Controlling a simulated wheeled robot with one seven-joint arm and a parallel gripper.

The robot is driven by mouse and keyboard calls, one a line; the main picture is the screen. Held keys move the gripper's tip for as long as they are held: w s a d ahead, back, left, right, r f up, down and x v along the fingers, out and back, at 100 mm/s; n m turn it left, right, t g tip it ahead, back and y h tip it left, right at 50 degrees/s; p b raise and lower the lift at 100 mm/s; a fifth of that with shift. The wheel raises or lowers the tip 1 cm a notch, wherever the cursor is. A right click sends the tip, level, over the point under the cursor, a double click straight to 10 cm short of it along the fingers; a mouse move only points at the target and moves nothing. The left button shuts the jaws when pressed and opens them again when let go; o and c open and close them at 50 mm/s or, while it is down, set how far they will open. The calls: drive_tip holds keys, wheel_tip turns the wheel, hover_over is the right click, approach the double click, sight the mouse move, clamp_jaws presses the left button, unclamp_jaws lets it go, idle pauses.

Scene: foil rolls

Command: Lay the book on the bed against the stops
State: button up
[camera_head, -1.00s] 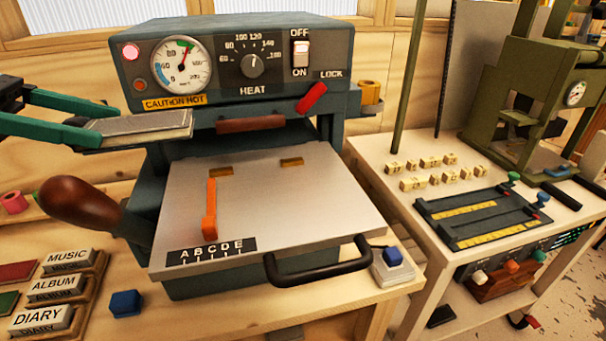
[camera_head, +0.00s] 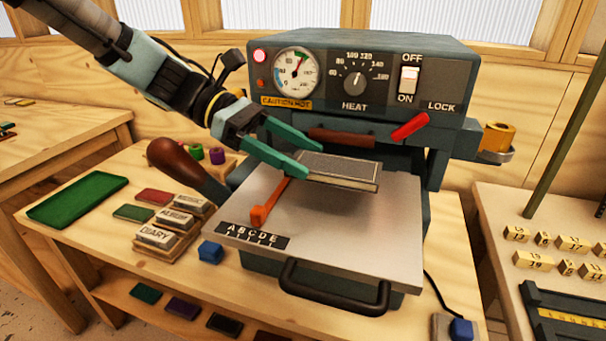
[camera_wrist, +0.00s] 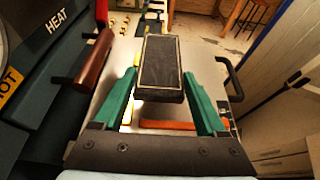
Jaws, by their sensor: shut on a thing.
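The book (camera_head: 342,167) is a thin dark grey slab with a pale border. The orange stop bar (camera_head: 268,205) stands on the bed's left part, close to the left finger side. The small brass stops at the back are hidden behind the book.
The press head with its red lever (camera_head: 409,127) and brown bar (camera_head: 342,135) stands just behind and above the book. A black handle (camera_head: 335,290) juts from the bed's front. Stamp blocks (camera_head: 170,225) and a blue block (camera_head: 210,251) lie left.

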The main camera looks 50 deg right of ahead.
sight(296, 190)
drive_tip(key=shift+f+p, duration=0.3)
drive_tip(key=shift+f, duration=1.7)
drive_tip(key=o, duration=1.3)
drive_tip(key=shift+o, duration=0.2)
drive_tip(key=b+v, duration=0.2)
drive_tip(key=v, duration=1)
drive_tip(key=shift+b, duration=0.4)
